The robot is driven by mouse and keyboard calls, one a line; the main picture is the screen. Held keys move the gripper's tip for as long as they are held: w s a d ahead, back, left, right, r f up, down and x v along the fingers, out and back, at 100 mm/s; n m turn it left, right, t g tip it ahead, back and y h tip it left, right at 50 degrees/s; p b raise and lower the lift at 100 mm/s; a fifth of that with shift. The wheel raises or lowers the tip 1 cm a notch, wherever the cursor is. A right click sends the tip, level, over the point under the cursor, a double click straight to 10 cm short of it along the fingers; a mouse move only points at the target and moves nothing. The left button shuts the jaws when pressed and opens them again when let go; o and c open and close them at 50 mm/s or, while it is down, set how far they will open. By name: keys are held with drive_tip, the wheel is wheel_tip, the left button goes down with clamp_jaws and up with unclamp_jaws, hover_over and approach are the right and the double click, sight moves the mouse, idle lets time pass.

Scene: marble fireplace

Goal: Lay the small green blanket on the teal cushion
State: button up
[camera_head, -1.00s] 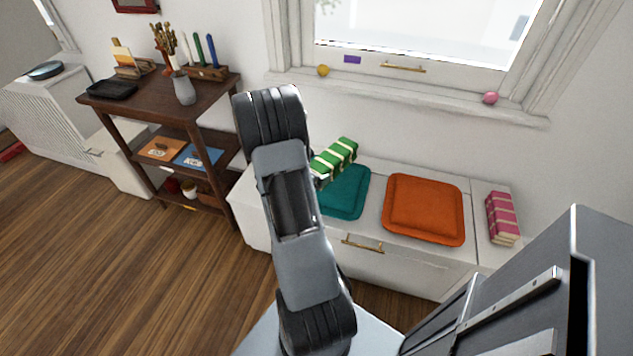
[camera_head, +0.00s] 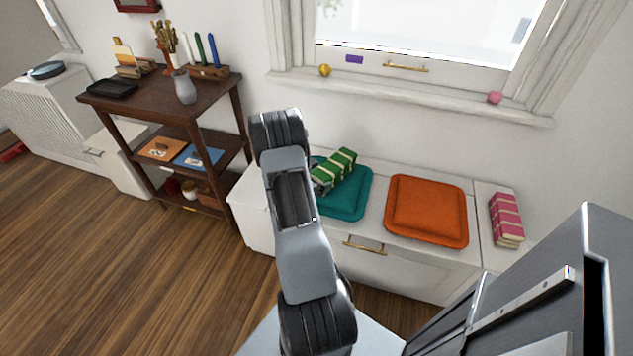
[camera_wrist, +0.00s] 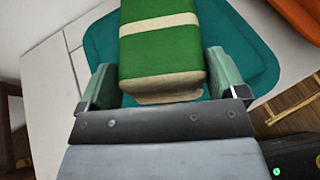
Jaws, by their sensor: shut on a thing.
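The small green blanket (camera_head: 335,170), folded with cream stripes, is over the teal cushion (camera_head: 350,199) in the head view. In the wrist view the blanket (camera_wrist: 160,45) sits between the two fingers of my gripper (camera_wrist: 165,85), which is shut on its near end. The teal cushion (camera_wrist: 258,68) spreads beneath and around it there. I cannot tell whether the blanket touches the cushion.
An orange cushion (camera_head: 427,210) lies to the right on the white window bench (camera_head: 375,236). A folded pink striped blanket (camera_head: 506,219) lies at the bench's right end. A dark wooden shelf stand (camera_head: 140,100) stands to the left. The window sill (camera_head: 420,95) is above the bench.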

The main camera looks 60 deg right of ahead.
drive_tip(key=shift+f, duration=0.1)
drive_tip(key=o, duration=0.7)
drive_tip(key=shift+r, duration=0.3)
drive_tip(key=s+a+r+m+t+y, duration=0.1)
drive_tip(key=a+r+m+y, duration=0.3)
drive_tip(key=a, duration=0.9)
drive_tip(key=s+a+r+m+t+y+p, duration=0.1)
drive_tip(key=a+r+m+y, duration=0.4)
drive_tip(key=a+r, duration=0.6)
drive_tip(key=s+a+r+m+t+y, duration=0.2)
drive_tip(key=a+r+m, duration=0.6)
drive_tip(key=a, duration=0.8)
drive_tip(key=shift+s+a+r+y, duration=0.1)
drive_tip(key=shift+s+a+y, duration=0.1)
drive_tip(key=shift+y, duration=0.4)
drive_tip(key=shift+s+a+r+y, duration=0.1)
drive_tip(key=shift+a+y, duration=0.05)
drive_tip(key=shift+y, duration=0.45)
